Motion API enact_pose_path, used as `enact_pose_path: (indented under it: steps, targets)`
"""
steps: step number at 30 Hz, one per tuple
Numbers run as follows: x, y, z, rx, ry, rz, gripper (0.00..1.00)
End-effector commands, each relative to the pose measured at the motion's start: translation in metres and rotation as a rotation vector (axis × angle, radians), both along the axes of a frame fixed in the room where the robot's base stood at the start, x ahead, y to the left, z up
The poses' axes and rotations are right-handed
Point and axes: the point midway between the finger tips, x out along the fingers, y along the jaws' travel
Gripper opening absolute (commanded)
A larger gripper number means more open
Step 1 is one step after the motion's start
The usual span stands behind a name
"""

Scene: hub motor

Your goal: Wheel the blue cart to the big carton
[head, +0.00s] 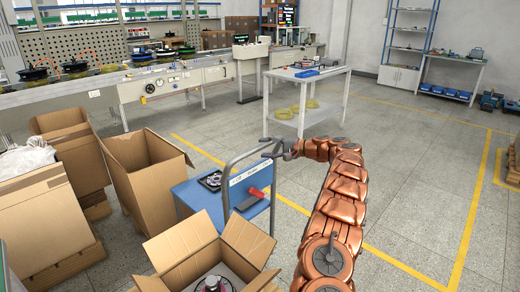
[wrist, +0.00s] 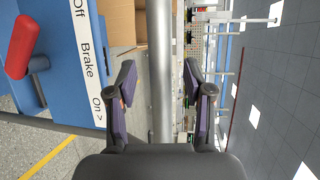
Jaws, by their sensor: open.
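The blue cart (head: 195,197) stands in the middle foreground, its grey handle frame (head: 228,172) on its right side. A panel marked "Off", "Brake" and "On" (wrist: 88,50) and a red lever (wrist: 24,45) are on the cart. The lever also shows in the head view (head: 254,197). My gripper (head: 272,148) is at the top of the handle. In the wrist view my gripper (wrist: 159,75) is open, with a grey tube (wrist: 160,40) between its fingers. Contact cannot be told. A tall open carton (head: 150,185) stands just left of the cart.
An open carton (head: 185,240) with a part inside is in front of the cart. More large cartons (head: 35,205) stand at the left. A white table (head: 305,85) is behind the cart, and a workbench (head: 160,85) runs along the back. Floor at right is clear, with yellow lines.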

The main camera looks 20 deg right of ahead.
Motion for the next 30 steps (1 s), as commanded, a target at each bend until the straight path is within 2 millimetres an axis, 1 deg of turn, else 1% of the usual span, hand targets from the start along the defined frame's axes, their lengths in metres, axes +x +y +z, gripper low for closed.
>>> enact_pose_path:
  steps: [1, 3, 9, 12, 19, 30]
  targets:
    - [-0.007, -0.008, 0.003, -0.001, -0.002, -0.004, 0.52]
    - [-0.017, -0.018, 0.006, 0.000, -0.002, -0.005, 0.52]
    - [-0.042, -0.043, 0.011, -0.001, 0.000, -0.003, 0.52]
    - [-0.051, -0.052, 0.013, 0.000, 0.000, -0.004, 0.52]
    - [-0.062, -0.061, 0.015, 0.001, 0.002, 0.001, 0.52]
    - [-0.063, -0.062, 0.015, 0.001, 0.002, 0.000, 0.52]
